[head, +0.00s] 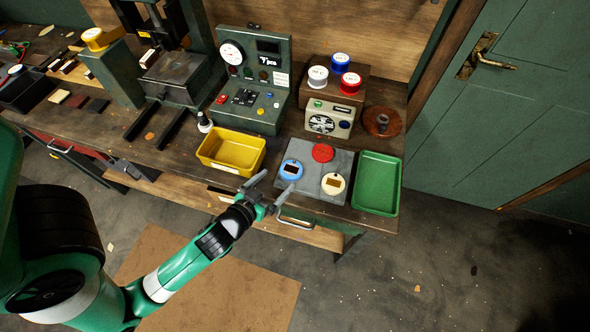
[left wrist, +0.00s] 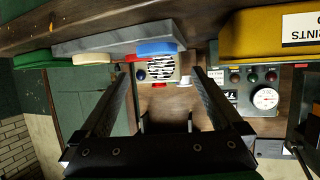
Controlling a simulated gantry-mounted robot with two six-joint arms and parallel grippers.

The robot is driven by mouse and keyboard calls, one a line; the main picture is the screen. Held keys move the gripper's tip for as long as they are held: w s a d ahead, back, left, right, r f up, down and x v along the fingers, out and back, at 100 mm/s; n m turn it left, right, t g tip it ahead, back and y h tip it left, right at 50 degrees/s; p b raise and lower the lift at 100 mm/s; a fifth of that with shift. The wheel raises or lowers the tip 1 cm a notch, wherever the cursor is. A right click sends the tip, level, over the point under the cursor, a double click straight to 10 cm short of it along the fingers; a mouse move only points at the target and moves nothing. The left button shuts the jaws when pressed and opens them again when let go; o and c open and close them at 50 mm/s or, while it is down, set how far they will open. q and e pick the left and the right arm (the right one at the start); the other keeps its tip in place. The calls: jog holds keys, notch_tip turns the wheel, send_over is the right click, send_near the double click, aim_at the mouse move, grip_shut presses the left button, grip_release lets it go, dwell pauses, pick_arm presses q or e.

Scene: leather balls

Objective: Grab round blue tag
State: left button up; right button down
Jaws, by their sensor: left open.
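The round blue tag (head: 290,170) has a dark rectangular window and lies flat on the grey slab (head: 312,195) at the front of the workbench. A round red tag (head: 323,153) and a round cream tag (head: 333,184) lie on the same slab. My left gripper (head: 277,181) is open and empty, just in front of the blue tag and apart from it. In the left wrist view, which is upside down, the blue tag (left wrist: 157,48) shows edge-on beyond the open fingers (left wrist: 158,75). My right gripper is not in view.
A yellow tray (head: 208,160) stands left of the slab and a green tray (head: 376,182) right of it. Behind are a radio-like box (head: 328,119) and a green gauge panel (head: 250,75). A drawer handle (head: 294,222) sits below the bench edge.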

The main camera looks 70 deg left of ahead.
aim_at(291, 169)
pick_arm(q)
jog(key=b+x, duration=0.1)
jog(key=x, duration=0.6)
jog(key=shift+w+f, duration=0.3)
jog(key=shift+d, duration=0.1)
jog(key=c, duration=1.1)
